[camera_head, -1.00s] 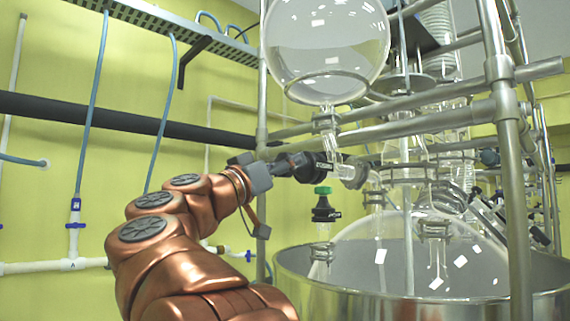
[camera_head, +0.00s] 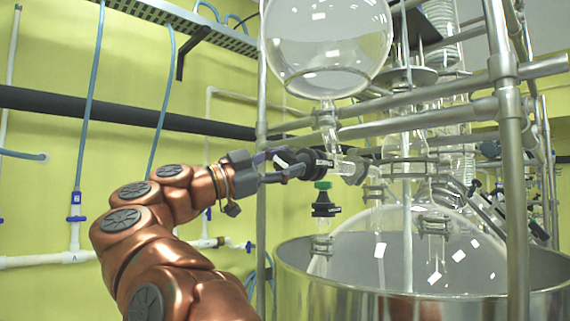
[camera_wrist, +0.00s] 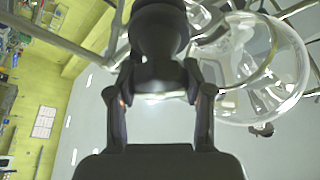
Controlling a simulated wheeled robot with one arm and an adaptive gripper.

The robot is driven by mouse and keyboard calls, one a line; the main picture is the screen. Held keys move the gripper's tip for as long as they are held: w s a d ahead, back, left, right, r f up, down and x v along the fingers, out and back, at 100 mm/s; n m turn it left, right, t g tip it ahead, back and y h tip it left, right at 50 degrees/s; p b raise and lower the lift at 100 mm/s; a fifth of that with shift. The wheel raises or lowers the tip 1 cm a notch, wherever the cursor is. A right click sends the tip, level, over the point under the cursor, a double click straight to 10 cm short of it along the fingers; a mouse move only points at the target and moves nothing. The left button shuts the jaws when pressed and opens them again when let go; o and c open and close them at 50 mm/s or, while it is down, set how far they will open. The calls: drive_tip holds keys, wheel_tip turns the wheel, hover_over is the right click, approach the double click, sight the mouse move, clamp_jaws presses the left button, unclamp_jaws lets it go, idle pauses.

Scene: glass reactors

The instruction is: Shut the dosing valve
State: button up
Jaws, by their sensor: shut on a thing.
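The dosing valve has a dark knob (camera_head: 310,160) on the glass piping below the round glass flask (camera_head: 327,45). My gripper (camera_head: 288,163) reaches it from the left, with its two fingers at the knob's left end. In the wrist view the dark knob (camera_wrist: 160,35) fills the top middle, and my gripper (camera_wrist: 160,85) has one finger on each side of it, shut on it. The fingers hide part of the knob. I cannot read from these views how far the valve is turned.
A green-capped fitting (camera_head: 323,198) stands just below the valve. The large metal vessel (camera_head: 420,308) is below right. Metal frame bars (camera_head: 420,118) run right of and behind the valve. The yellow wall side at left is fairly open.

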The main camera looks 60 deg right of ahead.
drive_tip(key=m+y, duration=0.1)
drive_tip(key=m, duration=0.3)
drive_tip(key=shift+m+g+y, duration=0.3)
drive_tip(key=shift+m+y, duration=0.1)
drive_tip(key=m+y+p, duration=0.1)
drive_tip(key=m, duration=0.2)
drive_tip(key=shift+m+y+p, duration=0.3)
drive_tip(key=shift+m+p, duration=0.05)
drive_tip(key=shift+m, duration=0.05)
drive_tip(key=m+y+p, duration=0.1)
drive_tip(key=m+p, duration=0.2)
drive_tip(key=m, duration=0.1)
drive_tip(key=shift+r+t, duration=0.1)
drive_tip(key=shift+t, duration=0.3)
drive_tip(key=shift+m+t+y+p, duration=0.5)
drive_tip(key=shift+m+p, duration=0.3)
drive_tip(key=shift+m, duration=0.2)
drive_tip(key=shift+f, duration=0.2)
drive_tip(key=o, duration=1.2)
drive_tip(key=shift+c, duration=0.2)
